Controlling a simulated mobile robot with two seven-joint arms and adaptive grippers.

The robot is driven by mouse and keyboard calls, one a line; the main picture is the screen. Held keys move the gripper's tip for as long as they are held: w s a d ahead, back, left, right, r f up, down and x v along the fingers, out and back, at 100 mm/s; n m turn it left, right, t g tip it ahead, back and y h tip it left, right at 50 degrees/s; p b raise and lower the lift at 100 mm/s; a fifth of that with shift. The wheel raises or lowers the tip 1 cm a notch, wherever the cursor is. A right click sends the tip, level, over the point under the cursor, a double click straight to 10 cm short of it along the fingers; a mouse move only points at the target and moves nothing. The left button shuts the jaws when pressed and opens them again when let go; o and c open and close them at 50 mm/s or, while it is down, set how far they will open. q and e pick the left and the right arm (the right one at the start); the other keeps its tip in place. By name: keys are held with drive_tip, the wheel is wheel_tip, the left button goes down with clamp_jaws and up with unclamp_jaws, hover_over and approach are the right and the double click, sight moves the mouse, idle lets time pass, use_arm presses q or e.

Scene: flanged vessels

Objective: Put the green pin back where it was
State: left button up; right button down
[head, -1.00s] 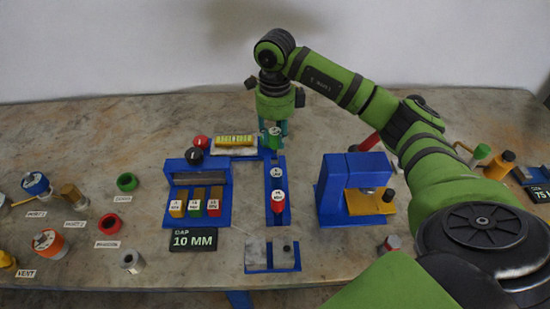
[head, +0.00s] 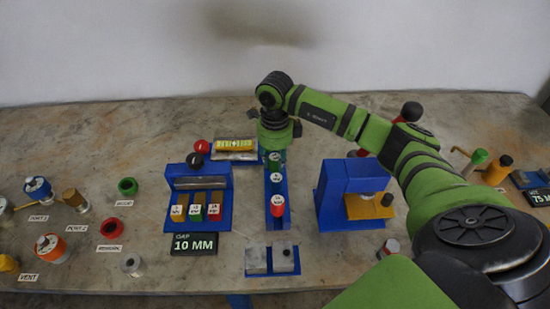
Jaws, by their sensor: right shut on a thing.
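The green pin (head: 273,159) has a pale mark on its top and stands upright at the far part of the long blue rail (head: 286,187). My right gripper (head: 274,147) is shut on the green pin, reaching in from behind it. Its fingertips are mostly hidden. I cannot tell whether the pin is seated in the rail or just above it. A white-topped pin (head: 275,177) and a red pin (head: 277,205) stand nearer on the same rail. My left gripper is out of view.
Left of the rail is a blue rack (head: 224,215) with several coloured blocks, behind a "10 MM" display (head: 194,244). A blue press-like stand (head: 334,204) is close on the right. A yellow vial (head: 234,145) lies behind.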

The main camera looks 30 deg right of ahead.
drive_tip(key=shift+f, duration=0.2)
drive_tip(key=c, duration=0.9)
unclamp_jaws()
drive_tip(key=shift+r, duration=0.1)
drive_tip(key=shift+r, duration=0.25)
drive_tip(key=shift+r+p, duration=0.45)
drive_tip(key=shift+p, duration=0.2)
wheel_tip(320, 180, up, 11)
drive_tip(key=b, duration=0.3)
drive_tip(key=shift+r, duration=0.2)
